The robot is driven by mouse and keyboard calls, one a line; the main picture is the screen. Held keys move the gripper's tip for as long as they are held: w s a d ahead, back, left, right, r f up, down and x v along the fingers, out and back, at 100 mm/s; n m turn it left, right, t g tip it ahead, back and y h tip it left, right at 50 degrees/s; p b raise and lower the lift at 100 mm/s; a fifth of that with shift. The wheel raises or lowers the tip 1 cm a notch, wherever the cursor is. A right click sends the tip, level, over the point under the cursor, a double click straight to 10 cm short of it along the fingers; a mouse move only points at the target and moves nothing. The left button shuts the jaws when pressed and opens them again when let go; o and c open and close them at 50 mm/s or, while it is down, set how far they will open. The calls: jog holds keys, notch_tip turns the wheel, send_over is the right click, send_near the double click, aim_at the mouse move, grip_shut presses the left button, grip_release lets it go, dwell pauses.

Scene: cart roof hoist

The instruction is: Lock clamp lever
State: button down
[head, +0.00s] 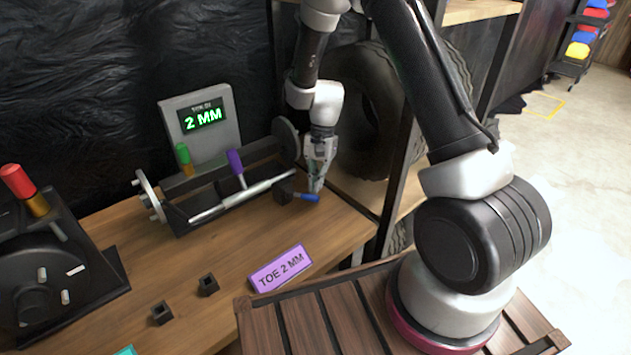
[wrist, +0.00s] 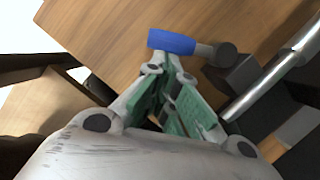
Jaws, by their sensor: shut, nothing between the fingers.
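The clamp lever with a blue handle (head: 306,197) sticks out from a small black block (head: 284,191) at the right end of the toe fixture's silver rod (head: 243,196). The wrist view shows the blue handle (wrist: 171,42) on a short grey shaft leading to the dark block (wrist: 236,74). My gripper (head: 316,188) is shut and empty, pointing down right at the blue handle. In the wrist view, my fingertips (wrist: 165,62) are close beside the handle; I cannot tell whether they touch it.
The fixture also carries a purple lever (head: 236,164), a green-topped lever (head: 183,155) and a display (head: 202,116) reading 2 MM. A purple TOE 2 MM plate (head: 281,268) and two small black blocks (head: 208,285) lie on the wooden bench. A tire (head: 365,115) stands behind my gripper.

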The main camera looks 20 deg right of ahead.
jog(key=s+m, duration=0.2)
jog(key=shift+a+m+t+y, duration=0.15)
jog(key=shift+m+t+y, duration=0.15)
jog(key=shift+m, duration=0.1)
jog(key=shift+s+a+m+t, duration=0.2)
jog(key=shift+s+m, duration=0.25)
jog(key=shift+m, duration=0.35)
jog(key=shift+s+a+m+t, duration=0.2)
jog(key=shift+s+m, duration=0.25)
jog(key=shift+m, duration=0.35)
